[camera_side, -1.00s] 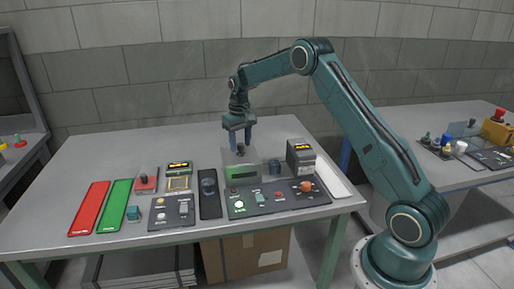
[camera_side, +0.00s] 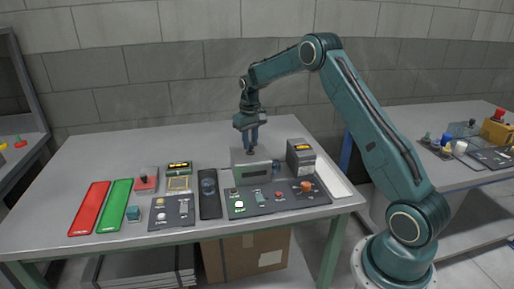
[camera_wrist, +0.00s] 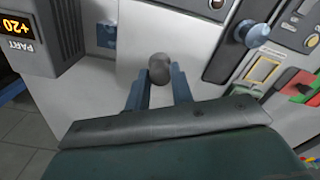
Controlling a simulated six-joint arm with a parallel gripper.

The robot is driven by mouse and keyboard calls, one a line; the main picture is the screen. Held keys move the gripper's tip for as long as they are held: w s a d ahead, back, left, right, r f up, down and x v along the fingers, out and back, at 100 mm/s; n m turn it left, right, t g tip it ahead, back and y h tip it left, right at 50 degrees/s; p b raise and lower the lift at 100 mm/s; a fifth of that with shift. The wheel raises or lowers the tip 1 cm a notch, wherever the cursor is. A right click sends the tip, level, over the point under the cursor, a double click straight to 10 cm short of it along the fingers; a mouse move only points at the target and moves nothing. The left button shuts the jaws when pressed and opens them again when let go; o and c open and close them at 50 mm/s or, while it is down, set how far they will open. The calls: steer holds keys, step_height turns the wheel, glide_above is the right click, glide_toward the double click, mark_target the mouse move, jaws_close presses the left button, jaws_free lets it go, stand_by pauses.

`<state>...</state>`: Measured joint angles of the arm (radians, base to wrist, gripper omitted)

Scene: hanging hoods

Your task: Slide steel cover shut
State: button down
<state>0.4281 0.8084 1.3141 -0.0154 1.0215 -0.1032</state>
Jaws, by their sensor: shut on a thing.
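The grey steel cover (camera_side: 238,158) stands as a boxy hood over the back of the dark control panel, with a greenish label on its front. Its dark round knob (camera_wrist: 159,68) stands up from the pale metal in the wrist view. My gripper (camera_side: 251,151) is above the cover from the side, and its two blue fingers are on either side of the knob in the wrist view. The gripper is shut on the knob. What lies under the cover is hidden.
A grey box with an orange display (camera_side: 300,157) stands close to the right of the cover. The dark control panel (camera_side: 290,203) with buttons lies in front. A black strip (camera_side: 209,193) and red and green plates lie left. The table behind is clear.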

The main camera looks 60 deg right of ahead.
steer(key=s+d, duration=0.6)
steer(key=d, duration=0.1)
steer(key=shift+s, duration=0.4)
steer(key=shift+r, duration=0.1)
steer(key=c, duration=1.2)
jaws_free()
steer(key=shift+a, duration=0.1)
step_height(320, 180, up, 14)
